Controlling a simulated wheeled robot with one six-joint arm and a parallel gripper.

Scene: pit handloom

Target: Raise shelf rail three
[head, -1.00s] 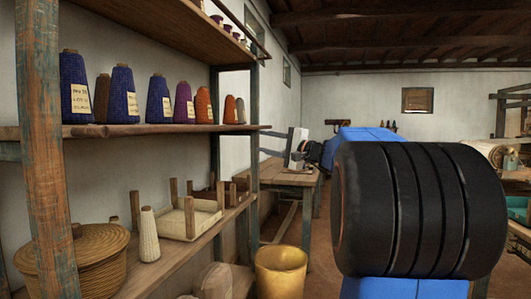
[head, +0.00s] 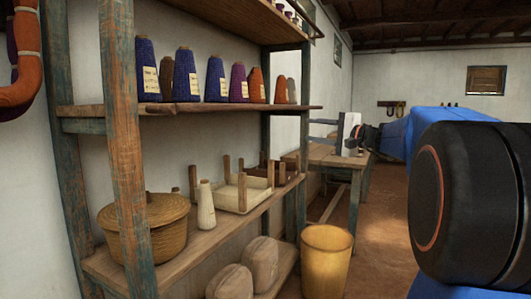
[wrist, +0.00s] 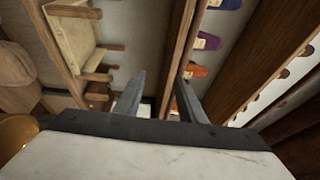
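A wooden shelf rack (head: 123,160) stands at the left in the head view. A wooden rail (head: 225,107) runs along the front of its middle shelf, and its far end juts past the far post. Another rail (head: 312,24) shows higher up, partly cut off. I see no numbers, so I cannot tell which is rail three. My gripper (head: 311,128) is at the rack's far end, fingers pointing left, slightly below the middle rail's height. In the wrist view, my gripper (wrist: 158,82) is open and empty, with a long wooden rail (wrist: 179,45) beyond the fingers.
Yarn cones (head: 186,75) line the middle shelf. A lidded basket (head: 165,225), a white cone (head: 206,205) and a wooden frame (head: 240,193) sit on the lower shelf. A yellow bin (head: 326,258) stands at the rack's foot. A table (head: 335,158) is behind my gripper. Floor is open at right.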

